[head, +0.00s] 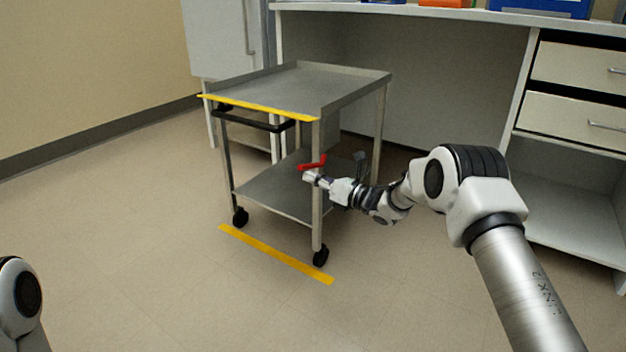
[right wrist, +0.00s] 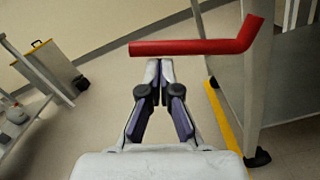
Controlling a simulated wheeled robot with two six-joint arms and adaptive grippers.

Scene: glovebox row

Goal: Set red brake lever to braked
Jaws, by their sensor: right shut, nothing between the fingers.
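The red brake lever (head: 313,163) sits on the near right leg of the grey steel cart (head: 330,88). In the right wrist view the lever (right wrist: 190,47) runs across the picture as a long red bar with a bend upward at its right end. My right gripper (head: 309,176) is at the lever, just below it in the head view. In the right wrist view its fingertips (right wrist: 159,64) are together and empty, close to the bar; I cannot tell whether they touch it. My left gripper is out of view.
A yellow floor strip (head: 275,254) lies before the cart's black wheels. A black handle (head: 255,119) runs below the cart's yellow front edge. A bench with drawers (head: 580,120) stands behind and right. Floor left of the cart is clear.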

